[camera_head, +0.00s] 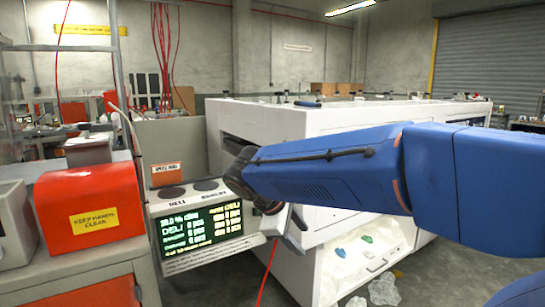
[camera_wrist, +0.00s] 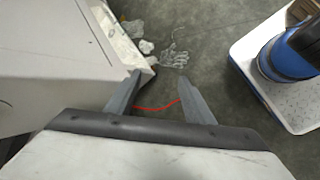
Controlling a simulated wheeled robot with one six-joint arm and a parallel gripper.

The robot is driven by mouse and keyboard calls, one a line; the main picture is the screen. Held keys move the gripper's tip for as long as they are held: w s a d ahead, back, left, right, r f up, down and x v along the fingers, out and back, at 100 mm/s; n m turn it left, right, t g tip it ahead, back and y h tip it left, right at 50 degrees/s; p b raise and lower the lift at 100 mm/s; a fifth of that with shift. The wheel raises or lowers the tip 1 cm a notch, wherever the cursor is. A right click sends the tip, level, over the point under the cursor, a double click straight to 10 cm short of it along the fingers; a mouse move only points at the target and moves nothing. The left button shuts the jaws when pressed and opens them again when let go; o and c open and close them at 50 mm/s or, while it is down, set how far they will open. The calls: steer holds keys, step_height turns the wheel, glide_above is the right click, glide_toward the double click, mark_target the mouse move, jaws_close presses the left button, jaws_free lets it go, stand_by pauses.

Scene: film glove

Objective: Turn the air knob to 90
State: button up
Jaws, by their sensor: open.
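A light console with a black screen of green and yellow text (camera_head: 200,232) stands left of centre in the head view. Two dark round knob-like discs sit on its top, a left one (camera_head: 172,192) and a right one (camera_head: 206,184). Small lettering lies below them; I cannot read which one is the air knob. My gripper (camera_head: 297,232) is at the right of the console, pointing down, apart from both discs. No knob shows in the wrist view.
A big white machine (camera_head: 270,120) stands behind the console. An orange box (camera_head: 88,205) with a yellow sign is at the left. Clear gloves (camera_head: 383,289) lie on the floor by a bin of scraps (camera_head: 358,258).

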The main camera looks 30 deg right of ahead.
steer(key=w+a+r+n+h, duration=0.2)
steer(key=w+r+n+h, duration=0.4)
steer(key=w, duration=0.7)
steer(key=w+a+r+n+h, duration=0.2)
steer(key=w+r+h, duration=0.45)
steer(key=w, duration=0.65)
steer(key=shift+y, duration=0.85)
steer(key=d, duration=0.4)
steer(key=d+r, duration=0.1)
steer(key=d, duration=0.3)
steer(key=d+r, duration=0.1)
steer(key=d, duration=0.3)
steer(key=shift+w+d, duration=0.1)
steer(key=shift+w, duration=0.25)
steer(key=c, duration=1.1)
